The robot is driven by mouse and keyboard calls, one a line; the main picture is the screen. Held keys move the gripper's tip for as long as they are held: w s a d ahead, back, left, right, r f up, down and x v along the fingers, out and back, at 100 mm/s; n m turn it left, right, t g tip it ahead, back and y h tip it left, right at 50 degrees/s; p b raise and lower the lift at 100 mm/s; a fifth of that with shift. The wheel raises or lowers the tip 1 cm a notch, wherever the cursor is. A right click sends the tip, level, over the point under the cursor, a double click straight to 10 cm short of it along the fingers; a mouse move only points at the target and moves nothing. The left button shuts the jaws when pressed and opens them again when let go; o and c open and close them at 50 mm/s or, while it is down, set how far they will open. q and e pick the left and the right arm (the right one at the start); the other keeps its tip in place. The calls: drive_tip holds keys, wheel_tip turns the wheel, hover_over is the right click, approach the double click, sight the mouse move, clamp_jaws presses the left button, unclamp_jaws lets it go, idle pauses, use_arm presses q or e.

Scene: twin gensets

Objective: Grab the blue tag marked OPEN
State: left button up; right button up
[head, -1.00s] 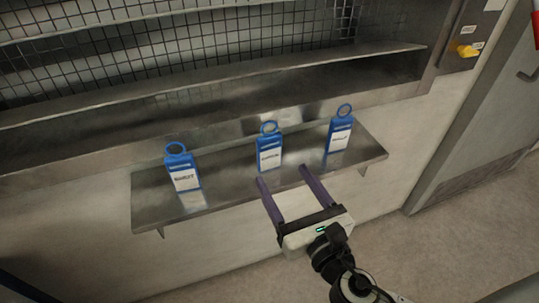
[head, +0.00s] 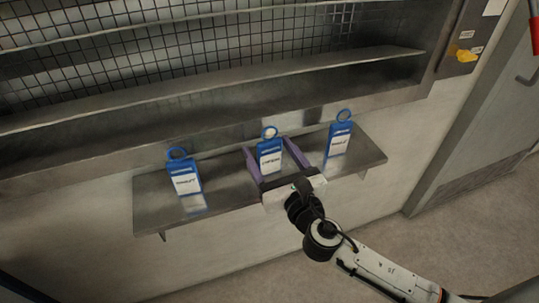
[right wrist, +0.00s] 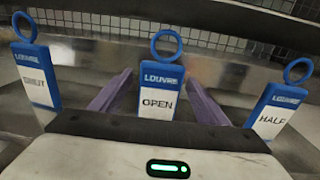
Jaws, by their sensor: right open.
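Three blue tags with ring tops and white labels stand upright on a metal shelf (head: 225,193). The middle tag (head: 270,156) reads OPEN in the right wrist view (right wrist: 160,85). The left tag (head: 184,178) reads SHUT in the right wrist view (right wrist: 36,80), and the right tag (head: 340,138) reads HALF there (right wrist: 278,105). My right gripper (head: 264,147) is open, with one purple finger on each side of the OPEN tag. In the right wrist view (right wrist: 160,92) gaps show between the tag and both fingers. My left gripper is not in view.
A metal ledge and wire grille (head: 200,50) run behind and above the shelf. A panel with a yellow knob (head: 465,56) is at the upper right, beside a grey door (head: 500,110). The SHUT and HALF tags stand clear on either side.

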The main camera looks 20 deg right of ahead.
drive_tip(key=c, duration=1.1)
